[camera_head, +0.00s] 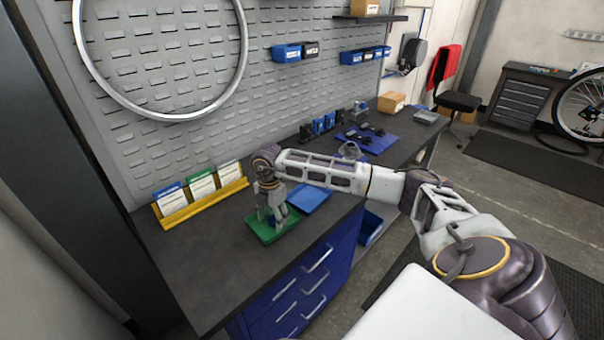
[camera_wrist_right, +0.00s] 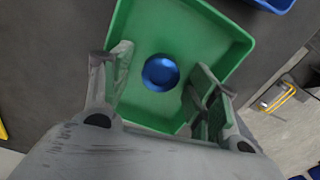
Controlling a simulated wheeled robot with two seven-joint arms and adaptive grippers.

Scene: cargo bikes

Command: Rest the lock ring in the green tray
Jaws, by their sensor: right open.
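The green tray (camera_head: 259,232) lies on the dark workbench in the head view, under my right gripper (camera_head: 272,220). In the right wrist view the green tray (camera_wrist_right: 206,30) fills the middle. The lock ring (camera_wrist_right: 160,73), a small round blue piece, shows inside the tray between the fingers of my right gripper (camera_wrist_right: 162,88). The fingers are open and spread to either side of it, with no visible contact. The ring is hidden behind the gripper in the head view. My left gripper is not in view.
A blue tray (camera_head: 310,196) lies close beside the green tray. A yellow rack (camera_head: 204,206) with several cards stands at the left against the pegboard. Farther along the bench are a dark blue mat (camera_head: 369,143) with parts and a cardboard box (camera_head: 392,102). The bench's front left is clear.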

